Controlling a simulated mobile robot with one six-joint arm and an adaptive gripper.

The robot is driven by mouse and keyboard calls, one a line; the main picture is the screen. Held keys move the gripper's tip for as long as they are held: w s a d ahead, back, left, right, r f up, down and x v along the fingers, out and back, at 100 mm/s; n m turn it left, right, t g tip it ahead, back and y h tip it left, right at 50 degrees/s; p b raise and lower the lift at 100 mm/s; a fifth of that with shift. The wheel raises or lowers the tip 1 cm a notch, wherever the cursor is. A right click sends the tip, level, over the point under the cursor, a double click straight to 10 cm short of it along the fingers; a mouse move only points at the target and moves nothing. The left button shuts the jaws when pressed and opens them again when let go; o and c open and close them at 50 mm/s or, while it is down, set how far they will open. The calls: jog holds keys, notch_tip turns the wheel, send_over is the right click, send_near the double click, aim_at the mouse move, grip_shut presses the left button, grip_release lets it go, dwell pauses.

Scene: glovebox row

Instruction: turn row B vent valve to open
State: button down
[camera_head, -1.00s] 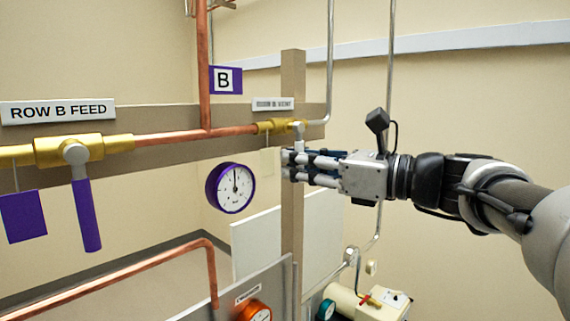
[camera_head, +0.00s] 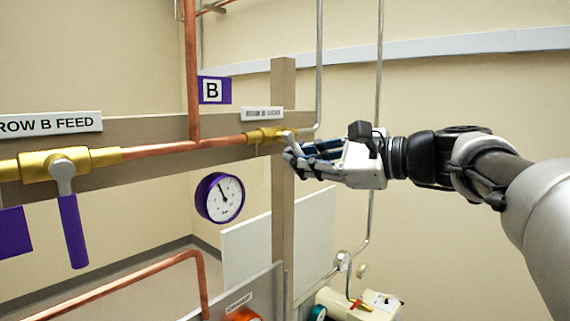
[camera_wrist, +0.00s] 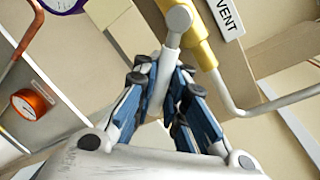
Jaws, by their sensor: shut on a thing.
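The row B vent valve (camera_head: 262,135) is a small brass body on the pipe at the beam's right end, under its blurred label plate (camera_head: 262,113). In the wrist view its brass body (camera_wrist: 199,45) sits beside a plate reading "VENT" (camera_wrist: 225,14). Its grey lever (camera_wrist: 166,63) runs down from the round hub, between my fingertips. My gripper (camera_head: 290,153) is shut on this lever; it also shows in the wrist view (camera_wrist: 163,78). In the head view the fingers mostly hide the lever.
The row B feed valve (camera_head: 72,163) is at left, its purple handle (camera_head: 72,230) hanging down. A purple-rimmed gauge (camera_head: 220,198) hangs below the beam, needle up and left. A copper pipe (camera_head: 120,282) crosses lower left. A grey post (camera_head: 283,210) stands below the vent valve.

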jog(key=shift+w+d, duration=0.1)
jog(key=shift+d, duration=0.05)
dwell(0.4)
jog(key=c, duration=2.1)
grip_release()
jog(key=shift+c, duration=0.2)
jog(key=o, duration=0.3)
jog(key=shift+s+d+r, duration=0.1)
jog(key=shift+s+d, duration=0.1)
jog(key=shift+d, duration=0.05)
jog(key=shift+o, duration=0.9)
jog(key=shift+w+a, duration=0.1)
jog(key=shift+a, duration=0.05)
